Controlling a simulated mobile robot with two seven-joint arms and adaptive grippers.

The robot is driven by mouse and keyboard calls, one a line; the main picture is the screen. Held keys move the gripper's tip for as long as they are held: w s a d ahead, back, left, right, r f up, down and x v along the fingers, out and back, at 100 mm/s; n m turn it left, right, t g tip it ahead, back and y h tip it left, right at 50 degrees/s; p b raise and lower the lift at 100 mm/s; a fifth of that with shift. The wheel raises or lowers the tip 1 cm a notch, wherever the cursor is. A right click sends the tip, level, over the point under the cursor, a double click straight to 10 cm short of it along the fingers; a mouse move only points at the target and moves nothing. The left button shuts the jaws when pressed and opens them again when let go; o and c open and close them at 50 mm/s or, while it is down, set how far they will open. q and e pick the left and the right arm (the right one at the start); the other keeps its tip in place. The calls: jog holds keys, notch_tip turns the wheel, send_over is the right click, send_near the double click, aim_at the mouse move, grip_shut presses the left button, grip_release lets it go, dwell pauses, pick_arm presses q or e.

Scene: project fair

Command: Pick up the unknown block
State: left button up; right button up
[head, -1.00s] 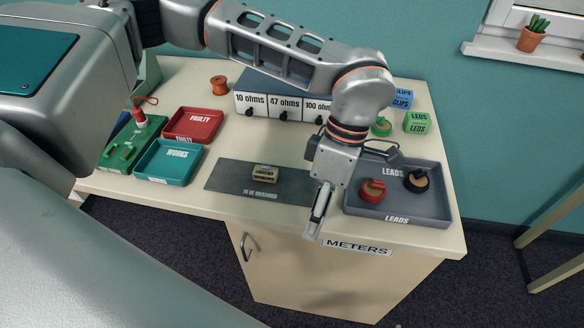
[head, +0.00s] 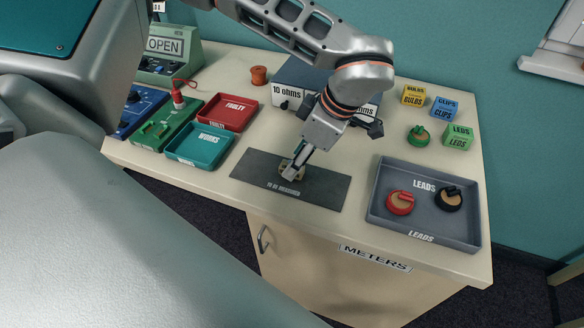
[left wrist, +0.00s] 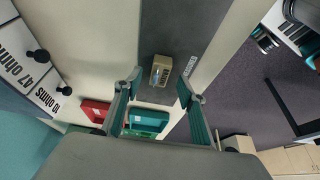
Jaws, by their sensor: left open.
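The unknown block (head: 290,170) is a small tan block on the dark grey "to be measured" mat (head: 325,190). In the head view my left gripper (head: 293,172) hangs over it and partly hides it. In the left wrist view the block (left wrist: 161,71) lies on the mat, between and beyond the tips of the open fingers of my left gripper (left wrist: 157,88). The fingers are apart from the block and hold nothing. My right gripper shows in neither view.
The grey leads tray (head: 420,226) with a red and a black lead stands right of the mat. The red faulty tray (head: 228,113) and teal works tray (head: 202,143) stand to its left. The blue-topped drawer box (head: 299,73) is behind the mat, close to my arm.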

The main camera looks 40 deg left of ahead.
pick_arm(q)
jog(key=shift+x, duration=1.1)
grip_shut()
jog(key=shift+r, duration=0.1)
